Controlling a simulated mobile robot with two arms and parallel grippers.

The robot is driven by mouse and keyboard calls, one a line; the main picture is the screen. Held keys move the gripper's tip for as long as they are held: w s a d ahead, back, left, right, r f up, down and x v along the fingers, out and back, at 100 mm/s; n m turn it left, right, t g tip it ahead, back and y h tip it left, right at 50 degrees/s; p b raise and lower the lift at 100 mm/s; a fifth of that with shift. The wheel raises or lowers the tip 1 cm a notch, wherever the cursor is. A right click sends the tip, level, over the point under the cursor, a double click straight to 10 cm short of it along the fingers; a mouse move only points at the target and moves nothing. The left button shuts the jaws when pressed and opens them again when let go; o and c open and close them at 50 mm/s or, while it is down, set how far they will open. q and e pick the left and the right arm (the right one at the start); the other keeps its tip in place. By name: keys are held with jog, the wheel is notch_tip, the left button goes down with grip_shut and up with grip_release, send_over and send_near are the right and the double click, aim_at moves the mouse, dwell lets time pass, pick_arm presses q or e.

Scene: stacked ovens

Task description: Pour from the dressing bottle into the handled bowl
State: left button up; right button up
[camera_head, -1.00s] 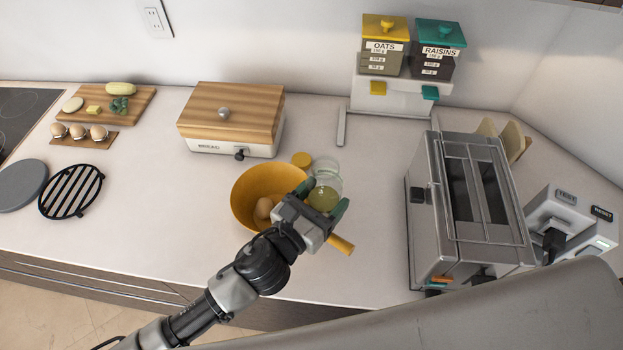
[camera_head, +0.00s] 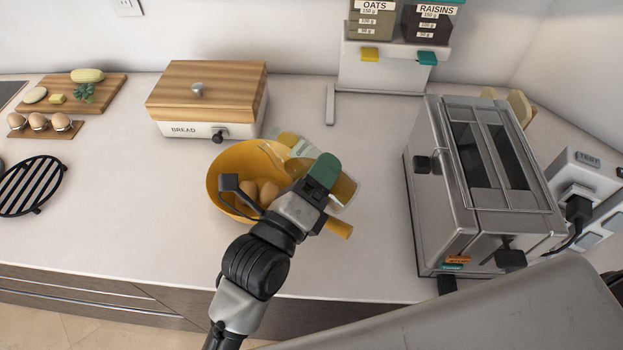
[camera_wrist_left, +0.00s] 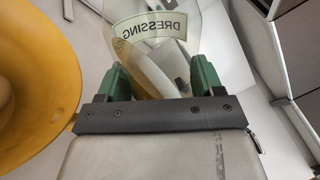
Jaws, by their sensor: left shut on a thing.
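The dressing bottle (camera_head: 336,183) is clear with yellowish liquid and lies tilted, its neck end toward the upper left over the bowl's far right rim. My left gripper (camera_head: 322,172) is shut on it; in the left wrist view the green finger pads (camera_wrist_left: 160,80) sit on both sides of the bottle with its DRESSING label (camera_wrist_left: 150,27). The orange handled bowl (camera_head: 222,165) stands on the counter with eggs (camera_head: 262,190) inside; its handle (camera_head: 340,228) points to the lower right. It also shows in the left wrist view (camera_wrist_left: 40,90). The gripper hides part of the bowl. I cannot see liquid flowing.
A bread box (camera_head: 207,97) stands behind the bowl. A metal toaster (camera_head: 485,190) is at the right, with a power strip (camera_head: 590,190) beyond it. The dispenser stand (camera_head: 385,65) is at the back.

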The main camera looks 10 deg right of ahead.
pick_arm(q)
jog(key=shift+r, duration=0.1)
jog(key=shift+w+a+n+p, duration=0.35)
jog(key=shift+a+n+p, duration=0.05)
jog(key=shift+a+n, duration=0.1)
dwell(0.6)
jog(key=shift+s+d+n, duration=0.1)
jog(key=shift+d+n, duration=0.05)
jog(key=shift+n, duration=0.45)
jog(key=shift+p, duration=0.3)
jog(key=shift+n+t, duration=0.3)
jog(key=shift+n, duration=0.3)
jog(key=shift+p, duration=0.35)
